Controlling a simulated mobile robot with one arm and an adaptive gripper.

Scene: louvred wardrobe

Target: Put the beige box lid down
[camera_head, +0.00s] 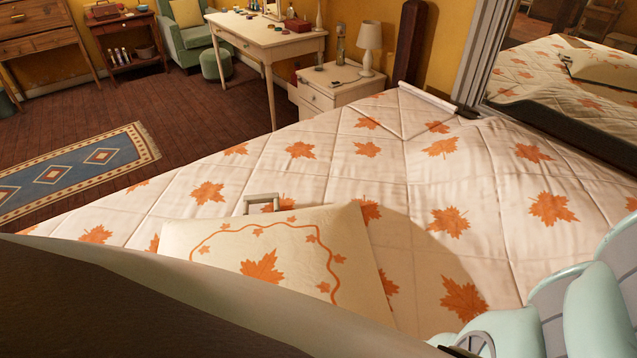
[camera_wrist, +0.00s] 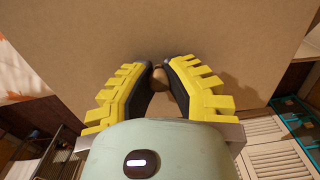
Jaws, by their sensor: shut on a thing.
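The beige box lid (camera_wrist: 200,30) fills the upper part of the wrist view as a broad, plain tan panel. My gripper (camera_wrist: 160,75) has its yellow-backed, black-padded fingers shut on a small tan part of the lid, mostly hidden between the pads. In the head view a large brown panel with a pale edge (camera_head: 150,310) crosses the lower left in front of the bed; it looks like the same lid, close to the camera and tilted. My fingertips are not visible in the head view. What lies under the lid is hidden.
The bed (camera_head: 400,190) has a maple-leaf quilt, with a leaf pillow (camera_head: 270,250) near the lid and a small grey handle-like piece (camera_head: 262,202) behind it. A nightstand (camera_head: 335,95) and desk (camera_head: 265,45) stand beyond. Floor (camera_head: 190,110) is open around the blue rug (camera_head: 75,172).

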